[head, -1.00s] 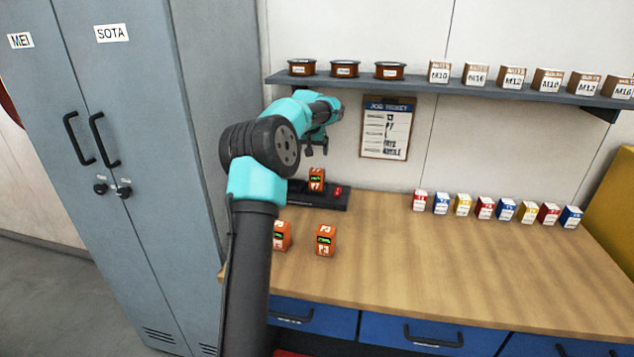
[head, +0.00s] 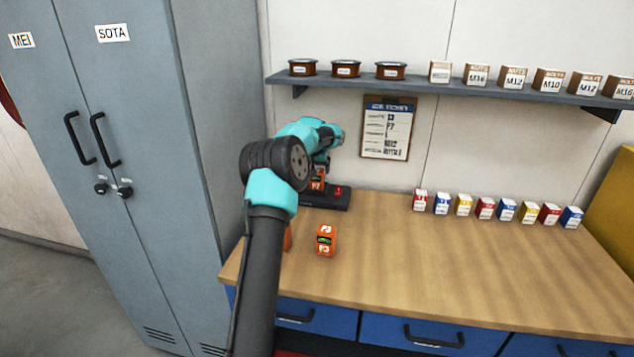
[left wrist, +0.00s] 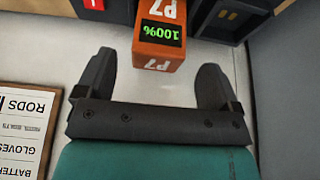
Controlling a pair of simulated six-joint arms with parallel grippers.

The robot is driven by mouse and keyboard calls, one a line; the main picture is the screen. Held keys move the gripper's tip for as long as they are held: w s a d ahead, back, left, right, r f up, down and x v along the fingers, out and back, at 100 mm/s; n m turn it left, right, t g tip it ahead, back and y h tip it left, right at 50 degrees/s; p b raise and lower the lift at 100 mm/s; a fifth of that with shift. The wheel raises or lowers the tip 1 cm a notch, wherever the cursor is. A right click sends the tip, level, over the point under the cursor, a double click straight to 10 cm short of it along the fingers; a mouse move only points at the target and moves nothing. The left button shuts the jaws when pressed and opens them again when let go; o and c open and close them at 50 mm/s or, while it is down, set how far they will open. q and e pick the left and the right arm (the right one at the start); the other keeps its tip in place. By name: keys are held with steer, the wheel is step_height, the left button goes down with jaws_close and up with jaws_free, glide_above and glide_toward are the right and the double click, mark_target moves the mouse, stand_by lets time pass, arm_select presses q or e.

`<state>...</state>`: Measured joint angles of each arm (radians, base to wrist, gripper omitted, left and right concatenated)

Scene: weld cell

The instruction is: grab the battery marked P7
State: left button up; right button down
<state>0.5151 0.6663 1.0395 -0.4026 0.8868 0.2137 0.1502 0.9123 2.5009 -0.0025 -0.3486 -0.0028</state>
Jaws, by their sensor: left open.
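The orange battery marked P7 (head: 318,182) sits upright in the black charger (head: 328,202) at the back left of the bench. In the left wrist view the battery (left wrist: 158,52) shows its P7 marks and a green 100% display. My left gripper (left wrist: 160,75) is open, its fingers on either side of the battery's near end, with gaps on both sides. In the head view the left gripper (head: 320,164) is right above the battery and partly hides it. My right gripper is not in view.
Another orange battery marked P3 (head: 326,240) stands on the bench, and one more (head: 287,236) is mostly hidden behind my arm. A clipboard (head: 388,128) hangs behind the bench. Small coloured boxes (head: 486,208) line the back. The bench's middle (head: 430,260) is clear.

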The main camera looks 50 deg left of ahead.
arm_select(q)
steer(key=shift+x, duration=2.6)
steer(key=shift+c, duration=0.2)
steer(key=c, duration=1.3)
steer(key=shift+o, duration=0.2)
steer(key=shift+r, duration=0.1)
steer(key=shift+r, duration=0.1)
steer(key=shift+r, duration=1.65)
steer(key=s+d+r, duration=0.1)
steer(key=s+d, duration=0.9)
steer(key=d, duration=0.2)
steer(key=shift+s+r, duration=0.2)
steer(key=shift+s, duration=0.05)
